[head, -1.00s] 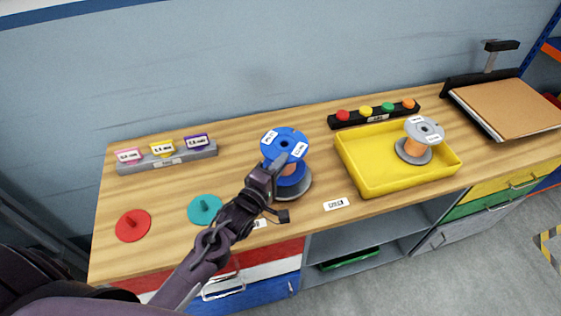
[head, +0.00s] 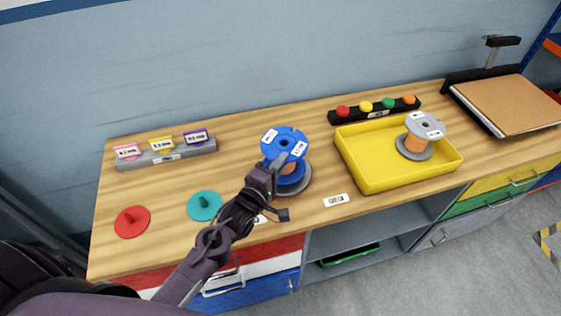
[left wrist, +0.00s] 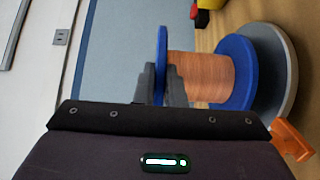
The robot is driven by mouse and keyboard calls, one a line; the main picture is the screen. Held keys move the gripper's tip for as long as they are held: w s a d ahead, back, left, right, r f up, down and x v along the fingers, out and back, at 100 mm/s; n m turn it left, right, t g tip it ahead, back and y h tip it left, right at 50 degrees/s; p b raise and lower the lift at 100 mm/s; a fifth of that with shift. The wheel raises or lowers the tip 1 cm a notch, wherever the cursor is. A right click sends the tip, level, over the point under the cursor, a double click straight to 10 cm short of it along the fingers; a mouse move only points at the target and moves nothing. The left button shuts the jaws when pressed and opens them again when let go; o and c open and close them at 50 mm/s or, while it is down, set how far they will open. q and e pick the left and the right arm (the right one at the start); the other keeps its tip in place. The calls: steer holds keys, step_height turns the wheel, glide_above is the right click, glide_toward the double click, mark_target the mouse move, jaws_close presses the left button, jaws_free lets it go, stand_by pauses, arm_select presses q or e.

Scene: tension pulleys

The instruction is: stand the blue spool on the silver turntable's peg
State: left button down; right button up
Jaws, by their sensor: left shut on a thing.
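The blue spool (head: 284,141) has blue flanges and a copper-coloured winding, and stands upright over the silver turntable (head: 304,184). My left gripper (head: 277,168) is shut on the rim of the spool's upper flange. In the left wrist view the fingers (left wrist: 161,85) pinch that flange from both sides. The spool's lower flange (left wrist: 236,70) lies close against the silver turntable (left wrist: 285,75); I cannot tell whether they touch. The turntable's peg is hidden by the spool. My right gripper is out of view.
A red turntable (head: 132,222) and a teal turntable (head: 204,206), each with a peg, lie to the left. A yellow tray (head: 387,184) holding a grey spool (head: 419,140) stands to the right. A button strip (head: 374,111) and a label rack (head: 167,153) lie behind.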

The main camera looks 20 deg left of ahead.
arm_select(q)
steer(key=shift+r, duration=0.15)
steer(key=shift+f, duration=0.2)
stand_by(0.3)
steer(key=shift+f+b, duration=0.4)
steer(key=shift+f, duration=0.3)
steer(key=shift+s+f, duration=0.15)
steer(key=shift+f, duration=0.2)
stand_by(0.3)
steer(key=c, duration=1.4)
jaws_free()
steer(key=shift+c, duration=0.2)
steer(key=b+v, duration=0.1)
steer(key=v, duration=0.6)
steer(key=shift+s, duration=0.35)
